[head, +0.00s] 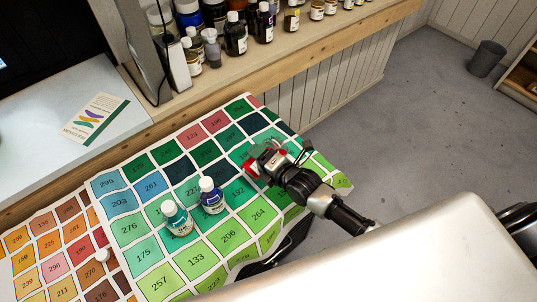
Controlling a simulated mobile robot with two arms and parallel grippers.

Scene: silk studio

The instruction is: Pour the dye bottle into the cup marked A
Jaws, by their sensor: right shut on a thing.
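My right gripper (262,160) is over the green part of a colour chart, at the end of the arm coming from the lower right. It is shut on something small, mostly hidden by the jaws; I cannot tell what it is. A teal bottle with a white cap (177,219) stands on the chart, left of and below the gripper in the picture. A dark blue bottle with a white cap (211,196) stands beside it, closer to the gripper. I cannot make out a cup marked A. My left gripper is not in view.
The numbered colour chart (206,268) covers the worktop. A small white-capped thing (104,257) is at its left part. Several dark bottles (235,38) crowd the wooden shelf behind. A leaflet (97,117) lies on the pale surface at left. A bin (487,59) stands on the floor.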

